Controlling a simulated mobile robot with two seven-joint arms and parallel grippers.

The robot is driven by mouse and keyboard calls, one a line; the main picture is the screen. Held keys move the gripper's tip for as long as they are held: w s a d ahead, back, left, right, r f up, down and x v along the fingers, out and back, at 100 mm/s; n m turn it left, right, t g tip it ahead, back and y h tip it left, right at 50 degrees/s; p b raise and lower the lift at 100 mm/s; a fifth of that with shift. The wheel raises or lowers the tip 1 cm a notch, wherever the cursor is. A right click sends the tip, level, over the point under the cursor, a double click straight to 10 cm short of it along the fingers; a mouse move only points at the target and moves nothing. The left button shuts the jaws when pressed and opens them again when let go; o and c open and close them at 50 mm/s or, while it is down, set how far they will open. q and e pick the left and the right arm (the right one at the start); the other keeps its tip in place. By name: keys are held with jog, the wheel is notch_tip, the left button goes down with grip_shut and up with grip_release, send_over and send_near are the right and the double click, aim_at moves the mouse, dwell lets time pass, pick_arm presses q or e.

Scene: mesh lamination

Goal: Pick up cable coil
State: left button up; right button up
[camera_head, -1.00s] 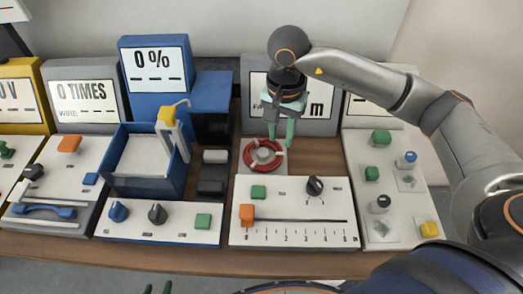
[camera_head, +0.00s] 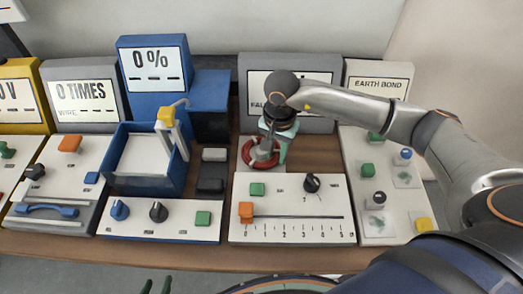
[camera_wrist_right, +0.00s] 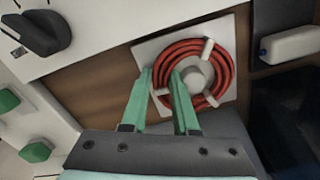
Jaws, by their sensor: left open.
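The red cable coil (camera_head: 247,152) sits on a small pale plate behind the white panel with the numbered slider. In the right wrist view the coil (camera_wrist_right: 222,75) shows as a red ring around a white hub with white clips. My right gripper (camera_head: 272,158) is low over the coil, pointing down. Its green fingers (camera_wrist_right: 161,72) are apart, one on each side of the ring's left section; I cannot tell whether they touch it. My left gripper (camera_head: 157,287) shows only its green fingertips at the bottom edge, apart and empty, away from the coil.
The slider panel (camera_head: 290,232) stands in front of the coil, and a grey display box (camera_head: 318,68) behind it. A blue open bin (camera_head: 120,184) and dark blocks (camera_head: 211,180) are to the left. A white button panel (camera_head: 345,160) is to the right.

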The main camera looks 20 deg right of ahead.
grip_shut()
jog(key=shift+r, duration=0.15)
